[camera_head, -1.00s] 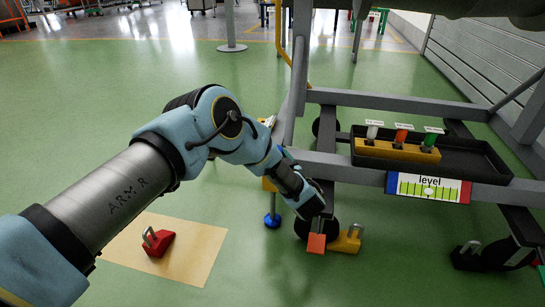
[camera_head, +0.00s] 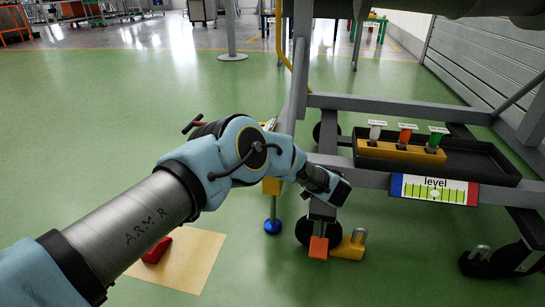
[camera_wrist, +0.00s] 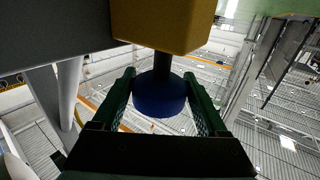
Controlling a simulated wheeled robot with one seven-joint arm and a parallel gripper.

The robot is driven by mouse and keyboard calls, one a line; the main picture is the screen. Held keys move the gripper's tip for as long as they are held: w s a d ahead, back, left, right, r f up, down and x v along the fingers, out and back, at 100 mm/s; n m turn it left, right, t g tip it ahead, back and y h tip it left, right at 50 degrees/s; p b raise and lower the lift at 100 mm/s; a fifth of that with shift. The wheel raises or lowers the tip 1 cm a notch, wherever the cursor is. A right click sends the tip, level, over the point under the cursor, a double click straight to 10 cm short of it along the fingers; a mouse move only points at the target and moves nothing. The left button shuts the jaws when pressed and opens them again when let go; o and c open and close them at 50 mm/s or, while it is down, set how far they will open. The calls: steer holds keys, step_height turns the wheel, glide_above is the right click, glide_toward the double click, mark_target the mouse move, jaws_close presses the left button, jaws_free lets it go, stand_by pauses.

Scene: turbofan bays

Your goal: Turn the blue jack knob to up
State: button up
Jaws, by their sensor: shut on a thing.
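The blue knob (camera_wrist: 160,97) is a round disc on a dark stem below a yellow block (camera_wrist: 165,22) in the wrist view. My gripper (camera_wrist: 160,76) is shut on it, with one green finger on each side. In the head view the yellow block (camera_head: 271,186) shows beside my arm, with a grey post and a blue round foot (camera_head: 272,227) below it at the floor. My wrist (camera_head: 325,187) is at the frame's corner; my fingers cannot be made out there. The level card (camera_head: 434,190) hangs on the rail, its bubble near the middle.
A black tray (camera_head: 490,173) holds a yellow rack (camera_head: 400,152) with white, red and green pieces. Orange (camera_head: 318,247) and yellow (camera_head: 349,246) blocks sit by a wheel. A red block (camera_head: 156,250) lies on a tan mat (camera_head: 195,265). Green floor is open at left.

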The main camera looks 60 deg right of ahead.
steer(key=o, duration=1.3)
steer(key=shift+s, duration=0.1)
steer(key=p+v, duration=0.3)
steer(key=v, duration=0.7)
steer(key=shift+s+a, duration=0.1)
steer(key=shift+s, duration=0.15)
